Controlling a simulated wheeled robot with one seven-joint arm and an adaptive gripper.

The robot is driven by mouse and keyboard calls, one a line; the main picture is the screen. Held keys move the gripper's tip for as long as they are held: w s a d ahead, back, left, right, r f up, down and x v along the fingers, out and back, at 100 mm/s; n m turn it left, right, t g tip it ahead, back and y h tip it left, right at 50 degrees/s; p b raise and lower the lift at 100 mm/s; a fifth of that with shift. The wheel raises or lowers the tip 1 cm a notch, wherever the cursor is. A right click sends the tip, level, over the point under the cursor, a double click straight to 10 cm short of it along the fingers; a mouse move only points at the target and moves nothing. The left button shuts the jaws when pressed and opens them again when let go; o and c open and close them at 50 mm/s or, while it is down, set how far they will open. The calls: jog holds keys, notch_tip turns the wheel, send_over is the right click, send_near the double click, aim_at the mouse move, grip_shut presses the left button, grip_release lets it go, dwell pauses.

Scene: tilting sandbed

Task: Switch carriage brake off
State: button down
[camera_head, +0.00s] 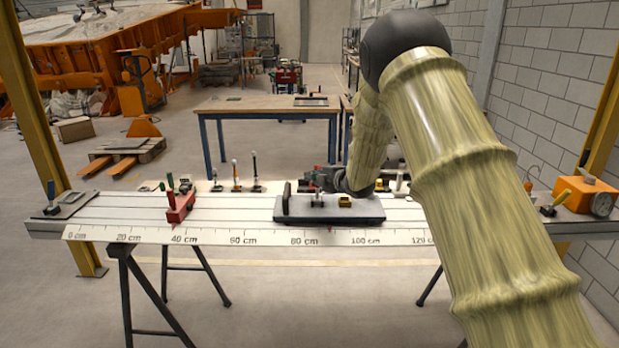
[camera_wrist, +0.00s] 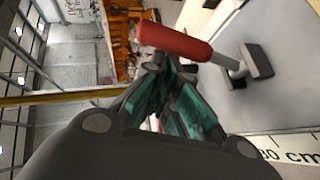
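The carriage (camera_head: 360,212) is a dark grey slab on the pale rail, above about 70 to 105 cm on the scale. My gripper (camera_head: 332,182) is low over its back part in the head view, small and partly hidden. In the wrist view a lever with a red handle (camera_wrist: 175,42), a metal stem and a dark foot (camera_wrist: 258,62) stands on a grey surface, apparently the carriage. My gripper's teal-padded fingers (camera_wrist: 172,68) converge just below the handle; they look shut with nothing between them. Whether they touch the handle is unclear.
A red block (camera_head: 180,205) with upright levers sits on the rail at the left. A yellow block (camera_head: 344,201) and a dark upright plate (camera_head: 286,196) are on the carriage. An orange box with a dial (camera_head: 588,195) stands at the rail's right end. Rods stand behind the rail.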

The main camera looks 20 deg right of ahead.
jog(key=shift+s+a, duration=0.1)
dwell(0.5)
jog(key=a+r+b+v, duration=0.1)
jog(key=a+b+v, duration=0.1)
jog(key=v, duration=1)
jog(key=shift+s+r, duration=0.3)
jog(key=shift+s, duration=0.15)
jog(key=shift+f, duration=0.1)
